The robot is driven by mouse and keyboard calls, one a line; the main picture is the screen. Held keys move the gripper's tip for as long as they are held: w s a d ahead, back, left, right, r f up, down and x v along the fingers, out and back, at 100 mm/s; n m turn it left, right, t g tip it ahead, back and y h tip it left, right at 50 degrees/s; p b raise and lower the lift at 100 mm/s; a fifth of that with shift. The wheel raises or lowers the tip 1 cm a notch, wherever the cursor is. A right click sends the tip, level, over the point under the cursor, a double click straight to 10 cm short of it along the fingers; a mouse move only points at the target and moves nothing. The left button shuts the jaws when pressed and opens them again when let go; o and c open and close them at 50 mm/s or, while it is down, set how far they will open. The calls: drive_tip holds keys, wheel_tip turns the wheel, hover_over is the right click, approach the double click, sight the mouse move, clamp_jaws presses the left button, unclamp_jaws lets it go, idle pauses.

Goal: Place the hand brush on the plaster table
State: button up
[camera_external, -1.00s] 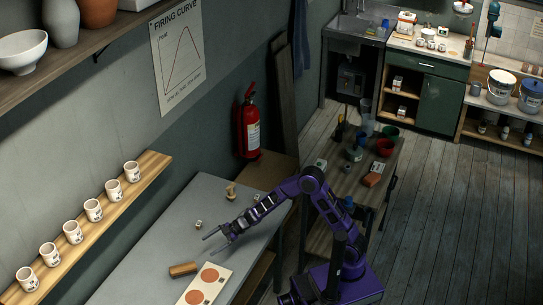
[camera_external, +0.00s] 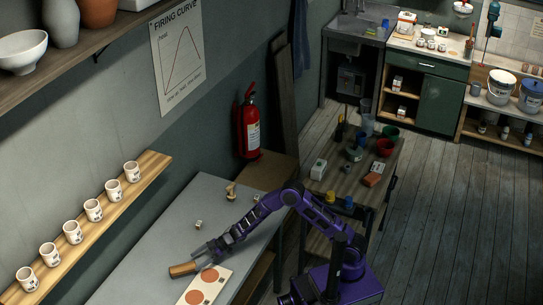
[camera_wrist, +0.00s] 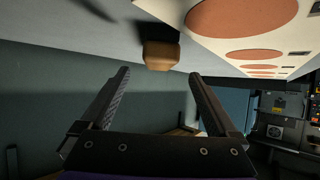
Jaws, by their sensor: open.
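A brown, block-like thing, seemingly the hand brush (camera_external: 183,269), lies on a grey table (camera_external: 150,262) along the wall. It also shows ahead of my fingers in the wrist view (camera_wrist: 161,56), end on, with a dark area behind it. My gripper (camera_external: 203,258) is low over the grey table, just right of the brush. In the wrist view my gripper (camera_wrist: 159,74) is open, the brush in line with the gap and apart from the fingers. A dark wooden table (camera_external: 345,192) stands behind my arm. I cannot tell which table is the plaster one.
A pale board with reddish discs (camera_external: 224,275) lies right beside the brush. Small items (camera_external: 231,191) stand farther back on the grey table. The dark table holds a white-green box (camera_external: 319,169), a reddish block (camera_external: 373,180) and pots. A wall shelf (camera_external: 85,235) bears mugs.

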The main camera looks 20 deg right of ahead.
sight(188, 266)
drive_tip(key=x, duration=0.8)
drive_tip(key=shift+a, duration=0.4)
